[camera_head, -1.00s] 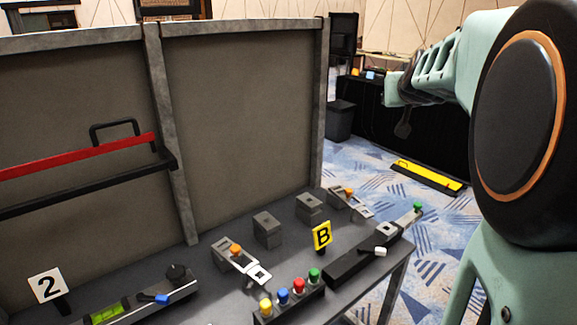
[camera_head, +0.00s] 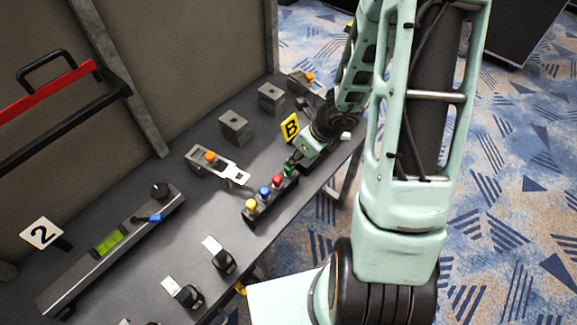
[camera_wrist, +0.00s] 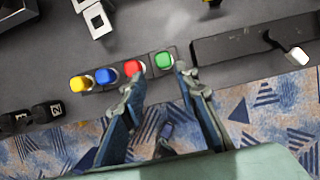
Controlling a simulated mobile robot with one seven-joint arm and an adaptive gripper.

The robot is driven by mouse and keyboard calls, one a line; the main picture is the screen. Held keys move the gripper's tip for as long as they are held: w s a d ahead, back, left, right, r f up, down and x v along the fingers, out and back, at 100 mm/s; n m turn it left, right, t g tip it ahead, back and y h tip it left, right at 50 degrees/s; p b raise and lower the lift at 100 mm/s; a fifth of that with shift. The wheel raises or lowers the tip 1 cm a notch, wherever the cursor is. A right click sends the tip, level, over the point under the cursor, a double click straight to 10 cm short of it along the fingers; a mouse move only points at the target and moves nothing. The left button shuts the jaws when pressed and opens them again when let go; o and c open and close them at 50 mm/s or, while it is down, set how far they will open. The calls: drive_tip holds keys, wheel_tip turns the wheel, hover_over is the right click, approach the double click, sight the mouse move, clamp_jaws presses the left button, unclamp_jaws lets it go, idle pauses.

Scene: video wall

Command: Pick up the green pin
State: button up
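The green pin (camera_wrist: 164,60) stands at the right end of a dark block (camera_wrist: 115,81) in the wrist view, in a row with a red pin (camera_wrist: 133,68), a blue pin (camera_wrist: 105,76) and a yellow pin (camera_wrist: 80,84). In the head view the green pin (camera_head: 289,170) is partly hidden by my gripper (camera_head: 297,160). In the wrist view my gripper (camera_wrist: 160,80) is open and empty. Its left fingertip lies near the red pin and its right fingertip just right of the green pin. I cannot tell whether either touches.
A yellow B sign (camera_head: 290,127) stands close behind my gripper. A black bar with a white lever (camera_wrist: 297,56) lies right of the pins. A white-ended latch (camera_head: 232,171) sits to the left on the grey table (camera_head: 190,225). The table's front edge is close to the pins.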

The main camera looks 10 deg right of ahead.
sight(289, 175)
drive_tip(key=b+x, duration=0.1)
drive_tip(key=x, duration=0.2)
drive_tip(key=b+x, duration=0.1)
drive_tip(key=x, duration=0.2)
drive_tip(key=b+x, duration=0.1)
drive_tip(key=x, duration=0.2)
drive_tip(key=shift+w+d+f+b, duration=0.1)
drive_tip(key=shift+d+f+b, duration=0.1)
drive_tip(key=shift+f+b, duration=0.25)
drive_tip(key=shift+r, duration=0.1)
clamp_jaws()
